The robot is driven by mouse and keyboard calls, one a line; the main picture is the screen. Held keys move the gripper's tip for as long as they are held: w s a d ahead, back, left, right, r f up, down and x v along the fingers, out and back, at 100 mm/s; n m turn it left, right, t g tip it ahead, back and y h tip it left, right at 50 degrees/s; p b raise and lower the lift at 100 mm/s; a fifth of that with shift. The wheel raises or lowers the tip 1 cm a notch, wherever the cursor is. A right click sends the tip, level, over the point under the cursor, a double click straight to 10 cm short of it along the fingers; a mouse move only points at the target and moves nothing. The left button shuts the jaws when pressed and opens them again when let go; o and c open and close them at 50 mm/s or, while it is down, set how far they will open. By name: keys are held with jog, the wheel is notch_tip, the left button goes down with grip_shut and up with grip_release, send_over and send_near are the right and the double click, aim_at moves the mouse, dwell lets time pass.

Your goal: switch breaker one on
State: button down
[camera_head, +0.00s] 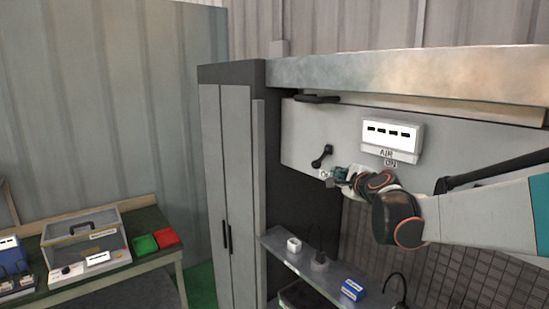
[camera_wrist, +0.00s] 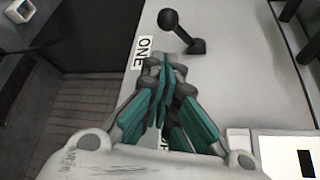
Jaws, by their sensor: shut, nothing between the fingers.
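Breaker one's lever (camera_head: 321,157) is a black handle with a round knob on the grey panel (camera_head: 300,130). In the wrist view the lever (camera_wrist: 183,32) stands just beyond my fingertips, with the knob at upper left and its base at lower right. A white label reading "ONE" (camera_wrist: 143,52) lies beside it on the panel's edge. My gripper (camera_head: 335,178) is shut and empty, just below and to the right of the lever in the head view. Its teal fingers (camera_wrist: 163,75) are together in the wrist view and appear apart from the lever.
A white box with several black slots (camera_head: 392,136) is mounted right of the lever, above lettering. A shelf (camera_head: 275,243) below holds a white cup (camera_head: 294,245) and a blue box (camera_head: 353,289). A tall grey cabinet (camera_head: 228,180) stands left. A bench with a toolbox (camera_head: 84,240) is far left.

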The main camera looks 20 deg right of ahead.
aim_at(324, 156)
jog(key=p+x, duration=0.1)
jog(key=x, duration=0.8)
jog(key=shift+p, duration=0.3)
jog(key=shift+s+a+r+m+g+y, duration=0.1)
jog(key=shift+a+r+m+g+y, duration=0.25)
jog(key=shift+m, duration=0.25)
jog(key=r+m+y, duration=0.1)
jog(key=a+r+m+g+y, duration=0.1)
jog(key=m, duration=0.1)
jog(key=a+r+m+g+y, duration=0.1)
jog(key=shift+s+r+m+g+p, duration=0.2)
jog(key=shift+s+m+g+p, duration=0.05)
jog(key=shift+s+m+p, duration=0.1)
jog(key=shift+a+r+m+y, duration=0.1)
jog(key=shift+r+m+y, duration=0.25)
jog(key=shift+r+y, duration=0.1)
jog(key=shift+r, duration=0.7)
dwell(0.4)
